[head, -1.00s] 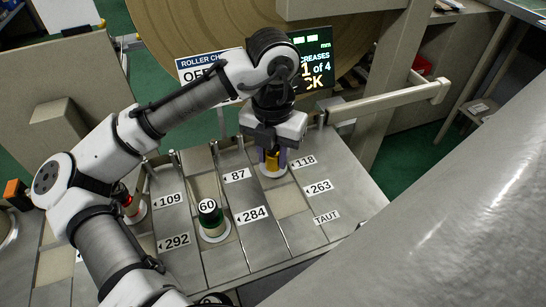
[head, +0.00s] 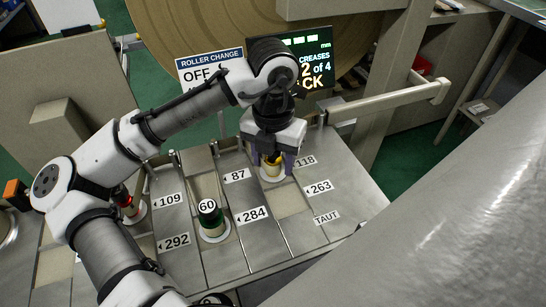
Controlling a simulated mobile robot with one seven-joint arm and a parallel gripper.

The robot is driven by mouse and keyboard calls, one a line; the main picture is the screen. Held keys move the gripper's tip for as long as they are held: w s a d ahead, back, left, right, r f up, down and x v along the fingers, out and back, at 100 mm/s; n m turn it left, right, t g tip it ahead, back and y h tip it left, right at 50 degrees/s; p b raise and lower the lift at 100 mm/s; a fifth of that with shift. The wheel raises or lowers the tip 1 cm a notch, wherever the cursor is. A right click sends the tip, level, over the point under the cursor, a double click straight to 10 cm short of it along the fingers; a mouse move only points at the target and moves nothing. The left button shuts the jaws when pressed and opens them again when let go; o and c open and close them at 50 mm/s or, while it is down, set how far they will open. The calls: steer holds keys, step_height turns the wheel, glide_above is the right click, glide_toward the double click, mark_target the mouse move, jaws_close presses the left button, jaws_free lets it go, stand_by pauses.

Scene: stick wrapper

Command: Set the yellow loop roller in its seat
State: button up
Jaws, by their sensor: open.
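The jaws are open, and the gripper body hides the back and upper part of the roller. I cannot tell whether the fingers touch it.
A green roller marked 60 (head: 209,212) stands in the middle lane. A red roller (head: 128,203) stands left, partly behind my arm. Labels include 87, 284, 263 and TAUT (head: 326,218). A display (head: 312,62) and a beige bar (head: 390,103) stand behind.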

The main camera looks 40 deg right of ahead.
step_height(320, 180, up, 12)
steer(key=shift+r, duration=0.1)
stand_by(0.8)
